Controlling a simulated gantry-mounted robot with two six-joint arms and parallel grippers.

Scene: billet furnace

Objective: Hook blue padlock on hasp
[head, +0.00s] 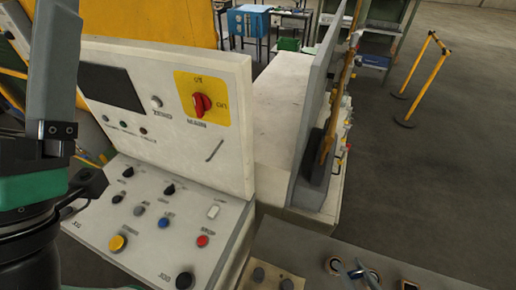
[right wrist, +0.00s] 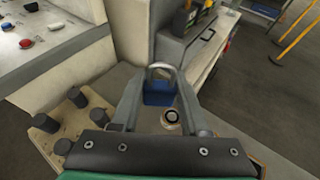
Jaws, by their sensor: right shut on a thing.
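The blue padlock (right wrist: 158,95) is between the fingers of my right gripper (right wrist: 158,84) in the right wrist view. Its silver shackle stands up beyond the fingertips. The right gripper is shut on it. In the head view only the tips of the right gripper (head: 362,270) show small at the bottom edge, and the padlock is hard to make out there. The shackle is apart from the panels around it. My left gripper (head: 50,115) stands large at the left edge of the head view, its fingertips not clearly seen. I cannot pick out the hasp for certain.
A control panel (head: 160,215) with buttons and a red MAIN switch (head: 201,103) stands left. A grey upright plate (head: 312,120) rises behind the right gripper. A wooden block (right wrist: 70,120) with dark pegs lies left of the padlock. Open floor (head: 450,150) lies right.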

